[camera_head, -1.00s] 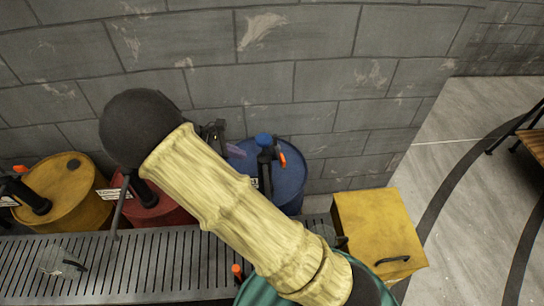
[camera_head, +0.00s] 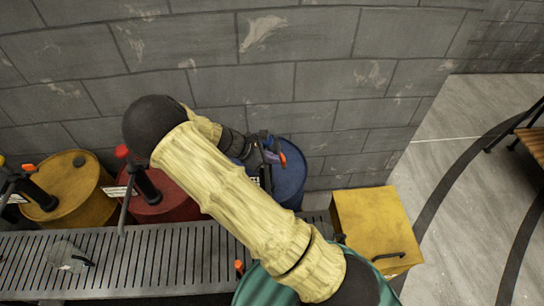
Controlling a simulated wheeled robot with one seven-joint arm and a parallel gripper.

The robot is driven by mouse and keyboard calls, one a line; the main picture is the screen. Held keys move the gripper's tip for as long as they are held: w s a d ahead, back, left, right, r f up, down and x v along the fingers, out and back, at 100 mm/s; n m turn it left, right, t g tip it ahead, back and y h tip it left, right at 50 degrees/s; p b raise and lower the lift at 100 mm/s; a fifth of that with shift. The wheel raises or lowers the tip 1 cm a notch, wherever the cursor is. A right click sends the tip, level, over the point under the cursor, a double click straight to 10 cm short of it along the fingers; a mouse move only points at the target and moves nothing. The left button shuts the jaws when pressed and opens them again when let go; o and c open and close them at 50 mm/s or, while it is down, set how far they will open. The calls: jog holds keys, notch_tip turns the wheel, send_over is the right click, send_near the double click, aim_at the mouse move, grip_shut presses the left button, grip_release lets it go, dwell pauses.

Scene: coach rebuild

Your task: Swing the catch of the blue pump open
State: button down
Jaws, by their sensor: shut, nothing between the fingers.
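The blue drum (camera_head: 291,183) stands against the wall behind my arm. Its dark pump (camera_head: 266,173) rises from the top, with a bit of blue at its head and an orange piece (camera_head: 283,159) on its right side. I cannot tell whether the orange piece is the catch. My gripper (camera_head: 254,147) is shut and empty, at the left of the pump head. Touching or apart is too small to tell. My pale arm covers the drum's lower left.
A red drum (camera_head: 165,205) and a yellow drum (camera_head: 76,193) with pumps stand to the left. A slatted grate (camera_head: 150,262) runs in front, with a small clear container (camera_head: 66,257) on it. A yellow box (camera_head: 375,225) is at the right. The block wall is close behind.

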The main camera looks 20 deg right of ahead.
jog(key=shift+s+d, duration=0.15)
jog(key=shift+d, duration=0.6)
jog(key=shift+a, duration=0.1)
jog(key=s+a+r+b, duration=0.1)
jog(key=s+a+r, duration=0.2)
jog(key=a+r, duration=0.3)
jog(key=a, duration=0.4)
jog(key=shift+s+a+r, duration=0.25)
jog(key=shift+a+r, duration=0.1)
jog(key=shift+r, duration=0.05)
